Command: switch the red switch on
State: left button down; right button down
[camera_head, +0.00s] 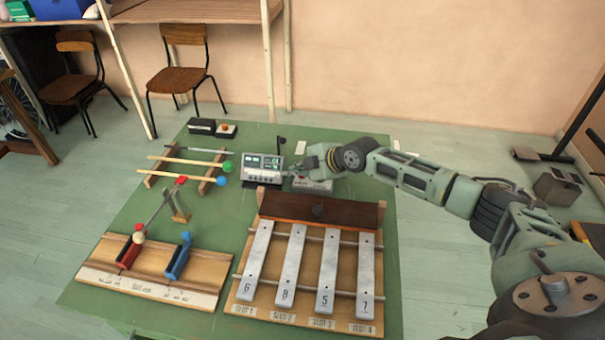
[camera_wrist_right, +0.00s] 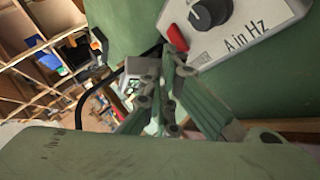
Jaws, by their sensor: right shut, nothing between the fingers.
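The red switch (camera_wrist_right: 177,38) sits on a light grey box (camera_wrist_right: 255,25) marked "A in Hz", beside a black knob (camera_wrist_right: 210,12), in the right wrist view. My right gripper (camera_wrist_right: 172,55) is shut and empty, with its fingertips close to the red switch; I cannot tell whether they touch it. In the head view my right gripper (camera_head: 302,172) is low over the grey box (camera_head: 318,187), and I cannot make out the switch clearly there. My left gripper is not in view.
A grey device with a screen (camera_head: 262,166) stands left of the box. A wooden rack with metal bars (camera_head: 305,262) is in front. Mallets (camera_head: 185,165) and a stand with red and blue blocks (camera_head: 150,265) are at the left. The green table (camera_head: 215,220) has bare patches between them.

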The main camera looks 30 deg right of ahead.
jog(key=shift+r, duration=0.3)
jog(key=r+p, duration=0.3)
jog(key=s+r+p, duration=0.1)
jog(key=shift+a+r, duration=0.35)
dwell(0.4)
jog(key=shift+f, duration=0.1)
